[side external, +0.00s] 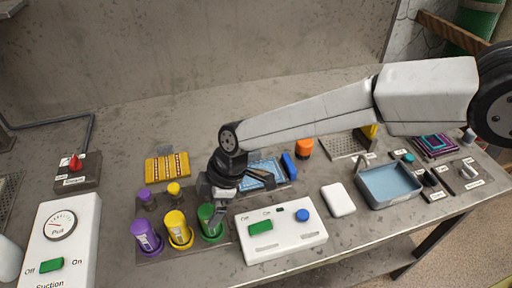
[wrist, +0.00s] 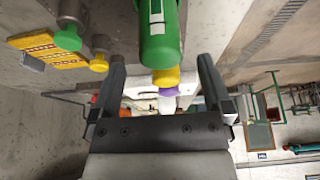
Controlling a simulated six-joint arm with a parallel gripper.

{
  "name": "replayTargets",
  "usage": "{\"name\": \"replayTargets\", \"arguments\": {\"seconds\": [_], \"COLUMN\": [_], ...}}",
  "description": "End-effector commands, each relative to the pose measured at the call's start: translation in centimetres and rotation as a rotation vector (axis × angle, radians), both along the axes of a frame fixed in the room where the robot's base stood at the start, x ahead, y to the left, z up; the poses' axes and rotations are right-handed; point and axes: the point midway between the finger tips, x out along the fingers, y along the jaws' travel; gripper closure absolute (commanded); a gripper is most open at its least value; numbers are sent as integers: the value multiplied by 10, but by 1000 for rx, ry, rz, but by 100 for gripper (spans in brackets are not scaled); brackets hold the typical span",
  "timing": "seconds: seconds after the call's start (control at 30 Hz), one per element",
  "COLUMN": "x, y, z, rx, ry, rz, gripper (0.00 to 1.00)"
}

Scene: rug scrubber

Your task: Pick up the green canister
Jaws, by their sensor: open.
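The green canister (side external: 210,222) stands at the right end of a row in the side view, beside a yellow canister (side external: 177,230) and a purple canister (side external: 146,238). My gripper (side external: 219,190) is low, just above and behind the green canister, and partly overlaps its top. In the wrist view, the green canister (wrist: 160,38) lies between the two spread fingers of my gripper (wrist: 161,62), with visible gaps on both sides. The fingers are open and empty. Yellow and purple ends show just beyond it. Whether a finger touches it cannot be told.
A white control box (side external: 281,232) with green and blue buttons stands close to the right of the green canister. A yellow rack (side external: 167,168) and blue tray (side external: 266,173) are behind. A white suction panel (side external: 66,238) stands at left.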

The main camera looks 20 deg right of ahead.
Motion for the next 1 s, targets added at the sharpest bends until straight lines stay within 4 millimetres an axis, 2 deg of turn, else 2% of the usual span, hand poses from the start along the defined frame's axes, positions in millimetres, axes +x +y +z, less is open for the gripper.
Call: {"name": "replayTargets", "arguments": {"seconds": [0.4,1.0], "x": [-1,-1], "y": [17,18], "z": [-37,-39], "rx": [-1,-1], "ry": [1,0], "rz": [-1,0], "gripper": [0,0]}}
